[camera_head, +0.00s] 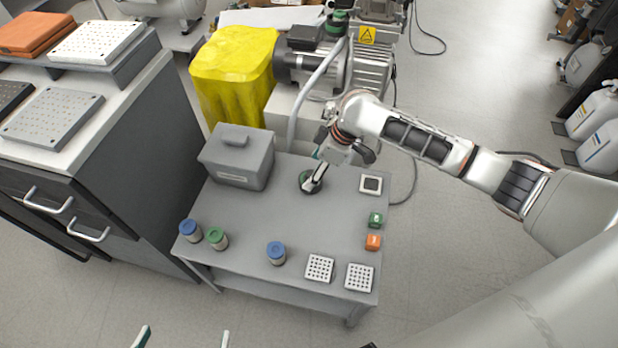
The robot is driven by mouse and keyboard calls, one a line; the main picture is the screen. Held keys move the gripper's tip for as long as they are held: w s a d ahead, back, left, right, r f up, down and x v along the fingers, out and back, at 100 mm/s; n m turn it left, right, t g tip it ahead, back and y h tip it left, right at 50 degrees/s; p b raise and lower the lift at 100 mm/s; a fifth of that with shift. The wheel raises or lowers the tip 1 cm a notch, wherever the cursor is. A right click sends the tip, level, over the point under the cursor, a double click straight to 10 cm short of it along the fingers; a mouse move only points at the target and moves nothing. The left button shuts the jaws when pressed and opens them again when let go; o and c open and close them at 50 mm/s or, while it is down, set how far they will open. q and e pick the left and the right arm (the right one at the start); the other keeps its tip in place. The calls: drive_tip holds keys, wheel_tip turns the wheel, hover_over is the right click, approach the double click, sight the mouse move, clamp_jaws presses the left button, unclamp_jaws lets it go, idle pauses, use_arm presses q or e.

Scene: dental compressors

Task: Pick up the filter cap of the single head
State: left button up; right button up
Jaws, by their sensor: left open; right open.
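My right gripper (315,176) points down over the grey table (240,264). My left gripper (183,339) shows only as two widely spaced fingertips at the bottom edge, open and empty. A compressor with a ribbed grey motor (365,72) stands behind the table, with a green-and-dark fitting (338,20) on top.
On the table are a grey lidded box (237,158), blue-capped jars (190,230) (276,252), a green-capped jar (217,238), white perforated plates (319,268) (359,277), a green block (375,219), an orange block (373,241) and a black-centred square (371,184). The table's middle is clear.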

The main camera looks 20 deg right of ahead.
sight(311, 174)
drive_tip(key=x, duration=0.2)
drive_tip(key=b+x, duration=0.1)
drive_tip(key=shift+s+d+f, duration=0.1)
drive_tip(key=shift+d+f, duration=0.05)
drive_tip(key=shift+f, duration=0.35)
drive_tip(key=shift+r, duration=0.35)
drive_tip(key=c, duration=1.1)
use_arm(q)
drive_tip(key=shift+w+d+r, duration=0.2)
drive_tip(key=shift+d, duration=0.2)
drive_tip(key=shift+w+d+r, duration=0.15)
drive_tip(key=shift+d, duration=0.25)
use_arm(e)
drive_tip(key=shift+o, duration=0.2)
drive_tip(key=shift+o, duration=0.2)
